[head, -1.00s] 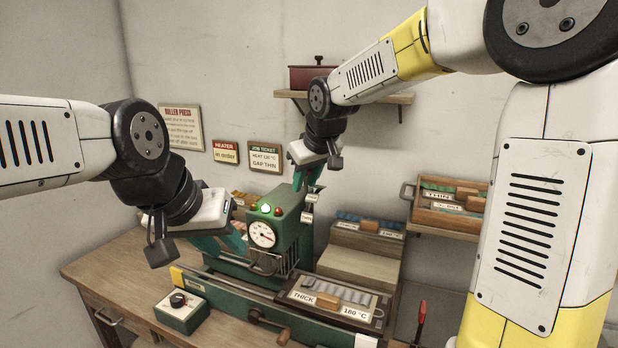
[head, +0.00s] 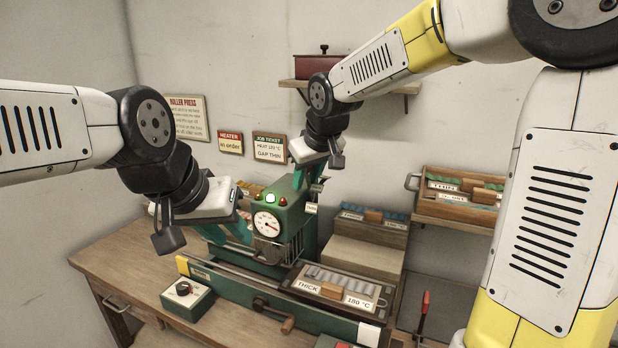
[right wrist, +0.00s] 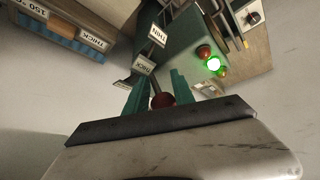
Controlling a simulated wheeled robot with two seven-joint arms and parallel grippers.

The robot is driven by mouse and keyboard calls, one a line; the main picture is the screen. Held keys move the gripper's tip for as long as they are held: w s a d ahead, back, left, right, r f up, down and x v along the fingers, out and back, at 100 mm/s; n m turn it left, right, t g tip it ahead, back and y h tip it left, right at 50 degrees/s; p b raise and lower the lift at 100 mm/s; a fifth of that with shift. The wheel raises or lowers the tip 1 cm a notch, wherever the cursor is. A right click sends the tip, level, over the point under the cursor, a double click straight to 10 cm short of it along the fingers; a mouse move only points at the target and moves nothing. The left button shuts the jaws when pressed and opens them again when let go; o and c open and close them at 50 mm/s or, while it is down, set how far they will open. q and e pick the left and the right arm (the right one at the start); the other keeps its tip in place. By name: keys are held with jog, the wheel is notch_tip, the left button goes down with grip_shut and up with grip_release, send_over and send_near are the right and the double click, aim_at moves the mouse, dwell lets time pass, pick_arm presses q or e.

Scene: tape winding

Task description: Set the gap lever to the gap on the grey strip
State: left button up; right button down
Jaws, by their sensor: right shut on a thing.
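The green roller press (head: 291,217) stands on the bench with a round dial on its front. The gap lever's round red knob (right wrist: 162,100) sits between the teal fingers of my right gripper (right wrist: 160,92), which is shut on it. In the right wrist view, a THICK label (right wrist: 145,65) is close to the fingers and a THIN label (right wrist: 158,35) is farther off. The job ticket (head: 269,148) on the wall reads HEAT 120 °C, GAP THIN. My left gripper (head: 232,232) is beside the press, left of the dial; its fingertips are partly hidden.
A control box (head: 187,299) with a black knob stands at the front left. A tray (head: 335,291) marked THICK and 180 °C lies in front of the press. Another tray (head: 455,199) is on the right shelf. A red-handled tool (head: 424,303) stands at the right.

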jog(key=shift+s+a+f, duration=0.35)
jog(key=shift+s+a, duration=0.05)
dwell(0.5)
jog(key=c, duration=1.2)
grip_release()
jog(key=shift+w+r, duration=0.1)
jog(key=shift+d+r, duration=0.15)
jog(key=shift+r, duration=0.1)
jog(key=v, duration=0.7)
jog(key=shift+r, duration=0.15)
jog(key=s+d+f+m, duration=0.3)
jog(key=s+d, duration=0.4)
jog(key=s, duration=0.2)
jog(key=s+d+f+m, duration=0.3)
jog(key=s+d, duration=0.5)
jog(key=s, duration=0.1)
jog(key=shift+s+d+f+h, duration=0.2)
jog(key=shift+s+h, duration=0.1)
jog(key=shift+s, duration=0.1)
